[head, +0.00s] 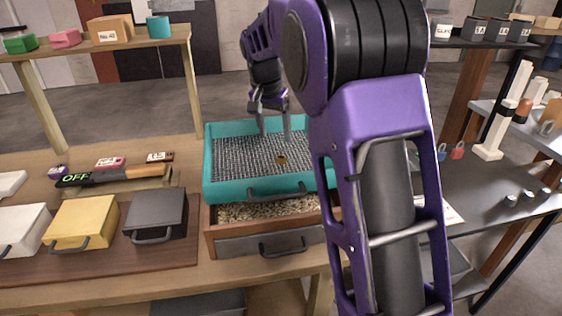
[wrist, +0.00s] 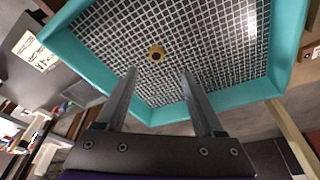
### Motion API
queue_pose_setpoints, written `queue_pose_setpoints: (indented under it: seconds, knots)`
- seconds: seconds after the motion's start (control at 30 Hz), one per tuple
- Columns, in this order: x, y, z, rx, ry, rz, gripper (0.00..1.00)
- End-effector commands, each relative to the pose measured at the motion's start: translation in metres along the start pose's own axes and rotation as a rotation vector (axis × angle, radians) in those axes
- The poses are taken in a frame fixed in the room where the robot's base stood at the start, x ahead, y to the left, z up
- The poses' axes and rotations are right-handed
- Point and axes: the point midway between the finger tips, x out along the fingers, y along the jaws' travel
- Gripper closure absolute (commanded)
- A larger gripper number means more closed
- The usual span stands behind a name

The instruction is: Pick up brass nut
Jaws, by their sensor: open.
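The brass nut (head: 281,159) is a small golden ring lying on the wire mesh of the teal sieve tray (head: 256,190). In the wrist view the brass nut (wrist: 157,54) lies on the mesh, beyond the fingertips and between their lines. My gripper (head: 275,137) is over the tray, with its fingers pointing down. In the wrist view my gripper (wrist: 160,72) has its two fingers wide apart, with nothing between them. It is apart from the nut.
The sieve tray sits over a wooden drawer (head: 290,236) of grainy material. Yellow (head: 82,222) and black (head: 157,212) boxes stand at left, near a detector wand (head: 110,175) marked OFF. The teal rim (wrist: 292,50) surrounds the mesh. Free mesh surrounds the nut.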

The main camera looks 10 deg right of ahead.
Motion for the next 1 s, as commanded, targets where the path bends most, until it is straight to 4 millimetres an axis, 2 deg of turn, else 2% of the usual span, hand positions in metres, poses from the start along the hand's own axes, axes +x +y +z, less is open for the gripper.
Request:
queue_pose_setpoints:
  seconds: [0.03,0.1,0.37,0.63,0.93,0.97,1.0]
  knots:
    - [0.011,0.000,0.001,0.000,-0.002,0.002,0.31]
    - [0.020,0.000,0.000,-0.001,-0.001,0.000,0.31]
    - [0.038,0.002,0.001,0.000,-0.001,0.000,0.31]
    - [0.076,0.007,0.002,-0.002,-0.001,0.000,0.31]
    - [0.081,0.007,0.002,-0.002,0.001,-0.002,0.31]
    - [0.081,0.007,0.002,-0.002,0.001,-0.002,0.32]
    - [0.081,0.007,0.002,-0.002,0.001,-0.002,0.40]
